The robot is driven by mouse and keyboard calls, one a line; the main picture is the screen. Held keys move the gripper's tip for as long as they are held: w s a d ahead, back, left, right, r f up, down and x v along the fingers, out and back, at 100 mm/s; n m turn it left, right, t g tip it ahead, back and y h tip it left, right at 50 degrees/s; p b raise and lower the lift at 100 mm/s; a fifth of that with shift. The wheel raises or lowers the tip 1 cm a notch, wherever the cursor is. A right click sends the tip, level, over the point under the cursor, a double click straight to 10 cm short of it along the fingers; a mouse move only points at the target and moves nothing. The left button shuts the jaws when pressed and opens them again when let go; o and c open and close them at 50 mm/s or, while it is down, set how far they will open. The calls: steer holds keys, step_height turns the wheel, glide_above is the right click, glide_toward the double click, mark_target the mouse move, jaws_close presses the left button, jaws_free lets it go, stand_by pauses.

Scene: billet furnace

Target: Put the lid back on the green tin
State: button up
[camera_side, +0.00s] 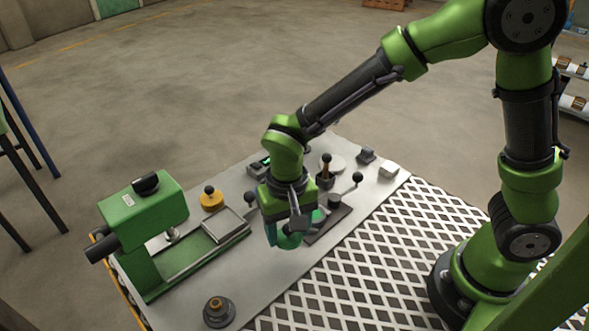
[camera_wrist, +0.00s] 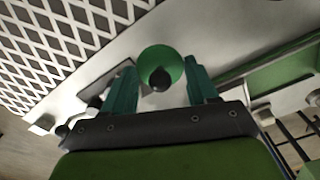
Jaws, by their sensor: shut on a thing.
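A round green lid (camera_wrist: 149,62) with a black knob (camera_wrist: 160,80) lies between the two teal fingers of my gripper (camera_wrist: 161,66) in the wrist view. The gripper is shut on the lid. In the side view my gripper (camera_side: 293,230) points down, low over the grey bench. A green round shape (camera_side: 289,241) shows between the fingers there, partly hidden by them. I cannot make out the green tin as a separate thing, or tell whether the lid touches it.
A green machine (camera_side: 150,215) stands left on the bench (camera_side: 262,278). A yellow round piece with a black knob (camera_side: 211,199) sits beside it. A dark round piece (camera_side: 219,312) is in front. A dark plate (camera_side: 330,222), a lever and small blocks lie behind and right of my gripper.

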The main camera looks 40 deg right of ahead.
steer(key=r, duration=0.3)
steer(key=shift+w+d+r, duration=0.25)
steer(key=shift+d, duration=0.15)
steer(key=shift+m, duration=0.4)
steer(key=w+d, duration=1.5)
steer(key=shift+w+d+f, duration=0.15)
steer(key=shift+d+f, duration=0.25)
steer(key=shift+w+n, duration=0.1)
steer(key=shift+n, duration=0.4)
steer(key=shift+a+f, duration=0.1)
steer(key=shift+f, duration=2.9)
steer(key=shift+f, duration=0.15)
steer(key=o, duration=1.4)
steer(key=shift+c, duration=0.2)
